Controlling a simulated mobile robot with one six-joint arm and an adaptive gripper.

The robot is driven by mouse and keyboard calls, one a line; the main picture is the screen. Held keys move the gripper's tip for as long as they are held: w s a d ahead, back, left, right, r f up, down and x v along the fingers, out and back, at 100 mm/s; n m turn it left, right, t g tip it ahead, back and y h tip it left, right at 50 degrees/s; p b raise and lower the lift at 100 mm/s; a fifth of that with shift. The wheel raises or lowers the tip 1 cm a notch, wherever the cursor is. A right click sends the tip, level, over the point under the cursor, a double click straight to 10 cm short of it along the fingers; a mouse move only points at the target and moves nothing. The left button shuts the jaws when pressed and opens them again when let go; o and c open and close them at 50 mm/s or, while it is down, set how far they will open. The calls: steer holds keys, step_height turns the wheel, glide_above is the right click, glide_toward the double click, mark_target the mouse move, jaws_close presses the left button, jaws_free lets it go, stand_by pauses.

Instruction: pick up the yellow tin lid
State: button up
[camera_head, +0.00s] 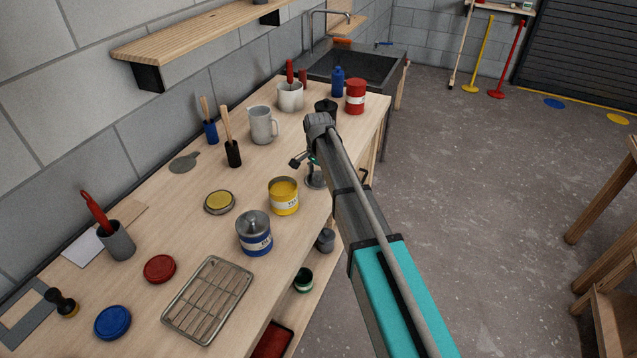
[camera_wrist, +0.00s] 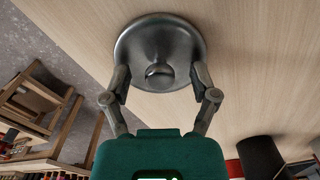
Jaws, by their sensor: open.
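The yellow tin lid (camera_head: 220,202) lies flat on the workbench in the head view, a yellow disc with a darker rim. It is left of the open yellow tin (camera_head: 284,197). My gripper (camera_head: 303,161) is at the bench's right edge, to the right of and farther back than the lid, and apart from it. In the wrist view my gripper (camera_wrist: 160,77) is open, its fingers either side of a round grey metal piece with a knob (camera_wrist: 160,38). Whether they touch it I cannot tell. The yellow lid does not show in the wrist view.
A blue tin (camera_head: 254,234) stands in front of the yellow tin. A wire rack (camera_head: 208,300), a red lid (camera_head: 159,269) and a blue lid (camera_head: 113,322) lie nearer.

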stand_by(0.5)
steer(key=c, duration=1)
steer(key=shift+r, duration=0.2)
steer(key=shift+c, duration=0.2)
step_height(320, 180, up, 2)
steer(key=p, duration=0.2)
steer(key=shift+r+p, duration=0.1)
steer(key=shift+p, duration=0.2)
steer(key=s+d+r+p, duration=0.4)
steer(key=s+r+p, duration=0.6)
steer(key=s, duration=0.3)
steer(key=shift+s+d+r, duration=0.2)
